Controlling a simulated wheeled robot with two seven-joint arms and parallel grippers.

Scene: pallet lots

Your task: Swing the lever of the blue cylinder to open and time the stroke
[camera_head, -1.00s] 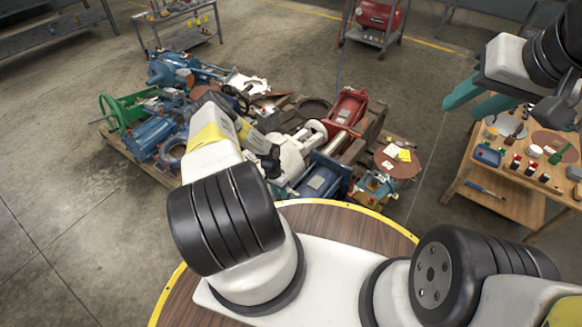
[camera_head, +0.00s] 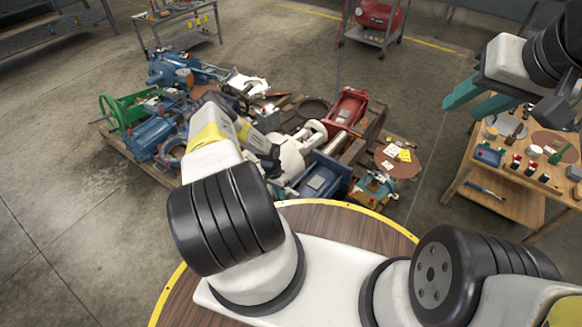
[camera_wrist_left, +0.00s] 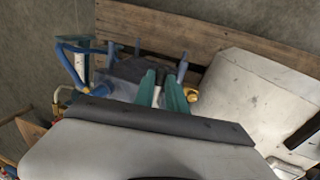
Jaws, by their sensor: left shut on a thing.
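In the left wrist view, my left gripper (camera_wrist_left: 161,88) has its teal fingers closed around a pale, narrow lever (camera_wrist_left: 157,97). Dark blue parts (camera_wrist_left: 128,68) lie just beyond the fingers, with a brass fitting (camera_wrist_left: 192,95) beside them. I cannot tell which of these parts belong to the blue cylinder. In the head view, my left arm reaches over the pallet, and its fingertips are hidden behind its own wrist. My right gripper (camera_head: 482,100) is open and empty, with teal fingers apart, raised near the wooden bench.
The pallet (camera_head: 153,168) is crowded with blue, red, green and white machine parts. A wooden bench (camera_head: 508,204) with small items stands at the right. A cart with a red tank (camera_head: 378,15) stands behind. The concrete floor at left is clear.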

